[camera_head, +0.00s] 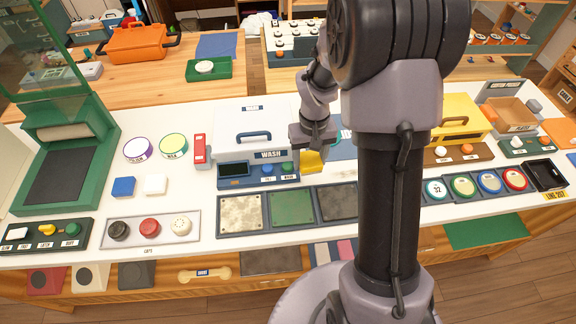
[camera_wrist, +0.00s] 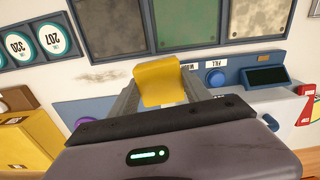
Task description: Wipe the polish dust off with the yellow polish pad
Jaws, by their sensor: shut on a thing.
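My gripper (camera_head: 312,150) is shut on the yellow polish pad (camera_head: 311,162), held in front of the wash station's right end. In the wrist view the pad (camera_wrist: 161,83) sits between the two fingers. A grey-brown dusty smudge (camera_wrist: 97,74) lies on the white counter in the wrist view, apart from the pad and to its left. Three square plates in a dark frame lie close by: a mottled cream one (camera_head: 240,214), a green one (camera_head: 291,207) and a dark grey one (camera_head: 337,203).
The wash station (camera_head: 253,153) with its buttons stands just left of my gripper. A tray of caps (camera_head: 150,228), a blue block (camera_head: 123,187) and a white block (camera_head: 155,185) lie further left. Round numbered tins (camera_head: 463,186) stand at the right. My arm hides part of the counter.

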